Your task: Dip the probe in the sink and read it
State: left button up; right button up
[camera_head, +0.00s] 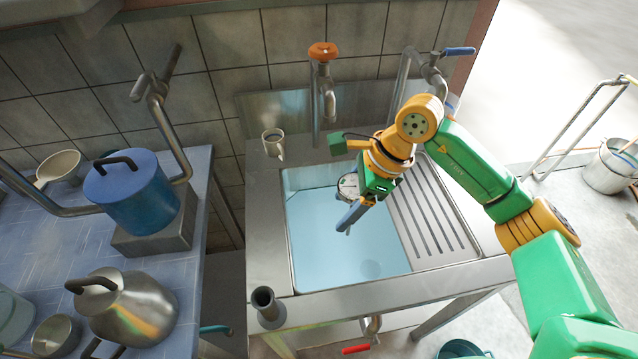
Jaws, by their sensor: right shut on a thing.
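The sink (310,262) is a steel basin holding pale blue water, set in a steel stand. My right gripper (351,213) reaches in over the basin from the right, pointing down and to the left. It is shut on the probe, whose round white dial (347,187) shows beside the fingers. The dial's reading is too small to make out. The probe's stem is mostly hidden by the fingers, so I cannot tell whether its tip touches the water. My left gripper is out of view.
An orange-handled tap (323,52) and a blue-handled tap (458,51) stand behind the sink. A blue pot (132,192) and a kettle (127,308) stand on the tiled counter.

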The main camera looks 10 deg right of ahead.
notch_tip(320, 180, down, 19)
jog(key=b, duration=1.6)
jog(key=shift+s+d, duration=0.15)
dwell(4.2)
notch_tip(320, 180, up, 19)
jog(key=p, duration=1.3)
